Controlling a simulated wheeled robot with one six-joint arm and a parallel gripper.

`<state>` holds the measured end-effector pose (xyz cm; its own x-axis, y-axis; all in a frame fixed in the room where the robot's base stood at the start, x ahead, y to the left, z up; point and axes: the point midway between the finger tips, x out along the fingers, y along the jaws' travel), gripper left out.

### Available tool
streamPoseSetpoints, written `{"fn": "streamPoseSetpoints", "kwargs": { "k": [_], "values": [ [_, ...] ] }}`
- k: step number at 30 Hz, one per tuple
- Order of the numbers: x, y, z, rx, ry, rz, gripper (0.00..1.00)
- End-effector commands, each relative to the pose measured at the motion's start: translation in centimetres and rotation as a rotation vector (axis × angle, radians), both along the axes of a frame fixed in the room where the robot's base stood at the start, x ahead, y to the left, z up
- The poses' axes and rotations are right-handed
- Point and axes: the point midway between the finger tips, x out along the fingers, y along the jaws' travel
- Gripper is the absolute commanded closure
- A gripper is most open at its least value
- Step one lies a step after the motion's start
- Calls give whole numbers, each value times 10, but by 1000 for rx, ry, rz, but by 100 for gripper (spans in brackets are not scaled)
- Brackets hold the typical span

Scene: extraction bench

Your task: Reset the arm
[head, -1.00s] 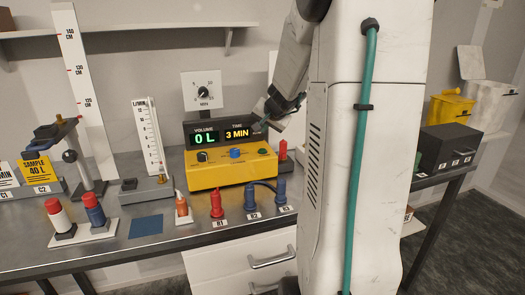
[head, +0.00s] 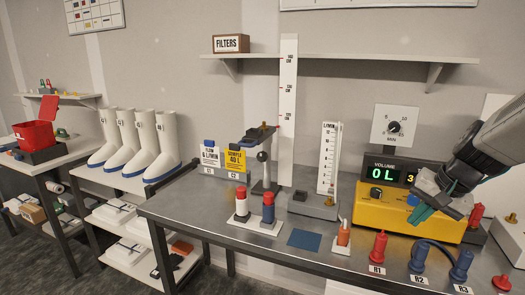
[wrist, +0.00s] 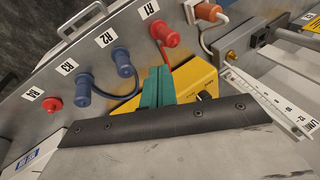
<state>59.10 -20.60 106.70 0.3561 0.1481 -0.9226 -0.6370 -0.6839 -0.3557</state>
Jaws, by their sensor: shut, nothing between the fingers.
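My gripper (head: 424,213) is at the right in the head view, in front of the yellow control unit (head: 370,206) and above the bench. Its green fingers are shut with nothing between them. In the wrist view my gripper (wrist: 161,72) shows as green fingertips pointing toward the red plug R1 (wrist: 165,32), with the yellow unit (wrist: 200,78) beside them. I cannot tell how far the fingers are from the unit. The display reads 0 L, and my arm partly hides the time readout.
Plugs R1 (head: 378,247), R2 (head: 418,256) and R3 (head: 461,266) stand along the bench front. A flow meter (head: 329,160), sample cards (head: 236,160) and two capped bottles (head: 241,203) are left of the unit. White boots (head: 160,142) stand on a side table.

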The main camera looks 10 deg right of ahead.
Motion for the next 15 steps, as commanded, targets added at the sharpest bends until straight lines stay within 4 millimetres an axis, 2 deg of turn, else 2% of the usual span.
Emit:
{"fn": "streamPoseSetpoints", "kwargs": {
  "k": [1,3,6,10,12,15],
  "values": [
    [-20,34,6,-13,48,96,100],
    [-52,72,9,-41,127,218,100],
    [-97,111,13,-105,219,374,100],
    [-146,140,18,-213,280,544,100],
    [-162,150,20,-268,273,618,100],
    [-170,162,25,-315,227,692,100]
  ]
}}
